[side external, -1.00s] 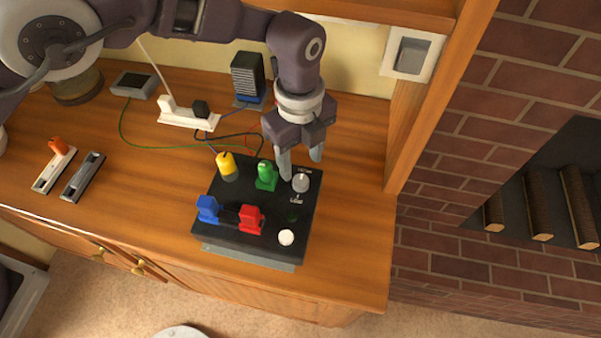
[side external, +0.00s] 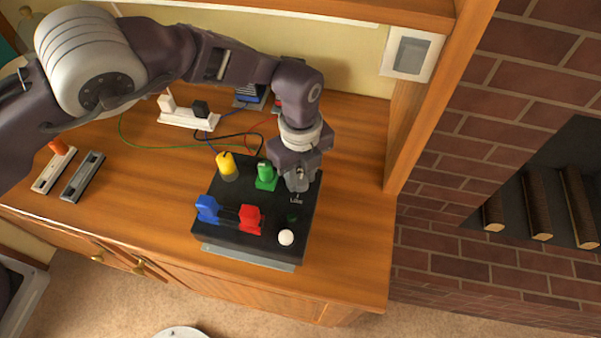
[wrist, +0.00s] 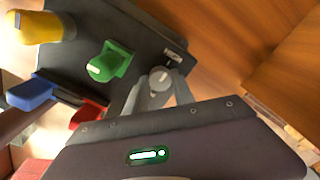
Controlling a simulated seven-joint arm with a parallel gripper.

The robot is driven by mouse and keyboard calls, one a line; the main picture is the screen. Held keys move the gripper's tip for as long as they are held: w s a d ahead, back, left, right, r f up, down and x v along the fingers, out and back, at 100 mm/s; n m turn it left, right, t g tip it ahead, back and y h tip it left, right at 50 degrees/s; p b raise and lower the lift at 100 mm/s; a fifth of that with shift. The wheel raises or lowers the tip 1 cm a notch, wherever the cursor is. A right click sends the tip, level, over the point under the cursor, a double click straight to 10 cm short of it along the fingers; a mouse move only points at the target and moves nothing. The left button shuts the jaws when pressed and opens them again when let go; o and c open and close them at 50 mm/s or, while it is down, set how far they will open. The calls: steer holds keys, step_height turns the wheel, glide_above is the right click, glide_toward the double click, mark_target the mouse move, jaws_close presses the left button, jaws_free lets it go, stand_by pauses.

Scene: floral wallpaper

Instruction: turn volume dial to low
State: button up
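The black control box (side external: 232,190) sits on the wooden cabinet top. Its grey volume dial (wrist: 160,78) is at the far right corner of the box, beside printed labels, with "LOW" readable in the side view. My gripper (side external: 297,184) points down over the dial and mostly hides it in the side view. In the wrist view my gripper's two fingers (wrist: 159,87) stand on either side of the dial, close to it. I cannot tell whether they press on it.
A green knob (side external: 265,176) stands just left of my gripper. A yellow knob (side external: 226,164), blue lever (side external: 207,208), red lever (side external: 250,219) and white button (side external: 286,237) are on the same box. A wooden post (side external: 398,145) rises at the right.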

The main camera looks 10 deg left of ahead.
jaws_close()
